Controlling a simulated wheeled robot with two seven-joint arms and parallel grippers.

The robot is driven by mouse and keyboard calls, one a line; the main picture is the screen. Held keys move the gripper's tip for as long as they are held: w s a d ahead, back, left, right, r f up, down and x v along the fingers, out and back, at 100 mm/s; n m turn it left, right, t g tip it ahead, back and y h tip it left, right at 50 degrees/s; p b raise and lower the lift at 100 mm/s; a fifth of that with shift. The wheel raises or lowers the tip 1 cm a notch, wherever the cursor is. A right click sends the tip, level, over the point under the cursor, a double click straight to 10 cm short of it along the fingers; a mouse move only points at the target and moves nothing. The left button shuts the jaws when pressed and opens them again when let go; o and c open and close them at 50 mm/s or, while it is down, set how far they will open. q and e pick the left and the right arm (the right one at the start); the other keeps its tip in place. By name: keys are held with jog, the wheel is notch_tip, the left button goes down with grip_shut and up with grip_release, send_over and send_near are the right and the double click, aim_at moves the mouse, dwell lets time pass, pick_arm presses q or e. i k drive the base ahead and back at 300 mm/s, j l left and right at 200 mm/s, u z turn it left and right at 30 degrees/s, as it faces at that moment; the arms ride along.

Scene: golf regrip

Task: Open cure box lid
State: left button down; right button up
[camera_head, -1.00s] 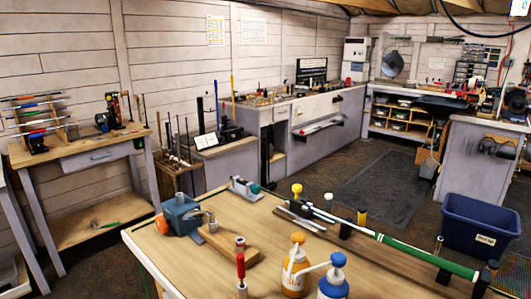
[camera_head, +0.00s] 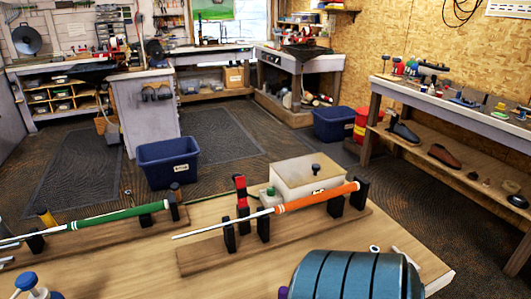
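The cure box appears to be a cream box (camera_head: 285,187) at the back right of the wooden worktable. Its pale flat lid (camera_head: 296,172) has a small black knob (camera_head: 316,168) on top and looks shut. A club with an orange grip (camera_head: 318,196) lies on black supports in front of the box and hides part of its front. Neither of my grippers is in view.
A club with a green grip (camera_head: 118,214) lies on supports at the left. A large blue banded cylinder (camera_head: 355,275) fills the front right.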

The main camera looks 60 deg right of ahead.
aim_at(298, 171)
jog(key=z, duration=2.35)
